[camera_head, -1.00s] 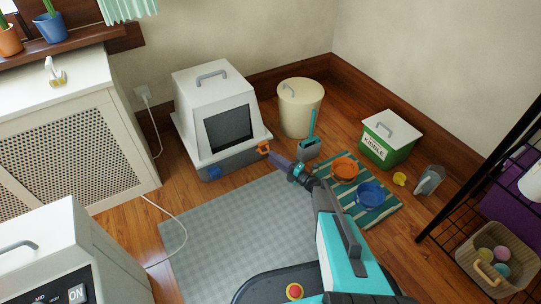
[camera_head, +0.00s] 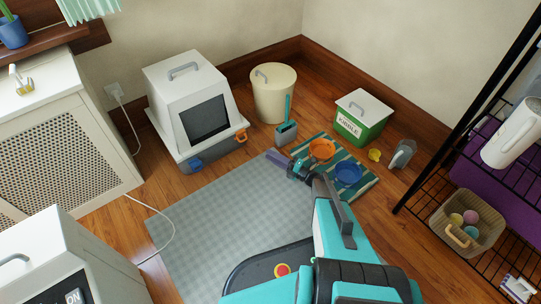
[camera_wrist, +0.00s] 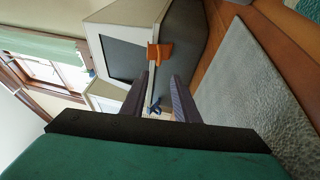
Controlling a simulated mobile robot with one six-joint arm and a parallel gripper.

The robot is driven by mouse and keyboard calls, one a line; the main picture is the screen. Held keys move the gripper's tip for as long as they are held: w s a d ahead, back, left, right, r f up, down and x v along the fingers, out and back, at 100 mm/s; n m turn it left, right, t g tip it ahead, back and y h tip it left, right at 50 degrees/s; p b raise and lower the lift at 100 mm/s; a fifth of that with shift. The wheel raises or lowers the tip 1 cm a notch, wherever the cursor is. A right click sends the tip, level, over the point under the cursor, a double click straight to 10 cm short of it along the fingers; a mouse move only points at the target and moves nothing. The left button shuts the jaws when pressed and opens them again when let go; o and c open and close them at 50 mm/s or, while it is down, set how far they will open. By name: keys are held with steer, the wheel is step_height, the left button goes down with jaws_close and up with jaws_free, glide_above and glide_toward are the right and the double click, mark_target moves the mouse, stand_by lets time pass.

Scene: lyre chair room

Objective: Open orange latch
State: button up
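The orange latch (camera_head: 241,136) is at the lower right front corner of the white and grey litter box (camera_head: 178,82). In the wrist view, the orange latch (camera_wrist: 160,53) is beyond the fingertips, roughly centred between them. My gripper (camera_head: 270,156) is to the right of and a little below the latch, apart from it. In the wrist view my gripper (camera_wrist: 160,82) is open, with nothing between its fingers. A blue latch (camera_head: 196,164) is on the box's lower left front, and also shows farther off in the wrist view (camera_wrist: 154,106).
A blue-handled scoop in its holder (camera_head: 286,133) and a cream bin (camera_head: 273,95) stand right of the box. Orange (camera_head: 322,149) and blue (camera_head: 348,174) bowls sit on a striped mat. A grey rug (camera_head: 215,205) lies in front.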

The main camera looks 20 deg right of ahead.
step_height(320, 180, up, 10)
steer(key=w+d+m+h+p, duration=0.25)
steer(key=m+h+p, duration=0.65)
steer(key=p, duration=0.5)
steer(key=s+d+r+m+g+h+p, duration=0.1)
steer(key=s+r+m+g+h+p, duration=0.2)
steer(key=s+r+m+h+p, duration=0.45)
steer(key=s+a+r+m+g+y+p, duration=0.1)
steer(key=s+a+r+m+g+p, duration=0.2)
steer(key=s+r+p, duration=0.6)
steer(key=s+a+r+m+g+y+p, duration=0.1)
steer(key=s+a+r+m+g+p, duration=0.2)
steer(key=s, duration=1.4)
steer(key=s+a+r+m+g+y+p, duration=0.1)
steer(key=s+a+r+m+g+p, duration=0.3)
steer(key=r+p, duration=1.3)
steer(key=s+a+g+p, duration=0.2)
steer(key=s+a+g, duration=0.2)
steer(key=s+g, duration=0.3)
steer(key=shift+s+y, duration=0.35)
steer(key=shift+s, duration=0.7)
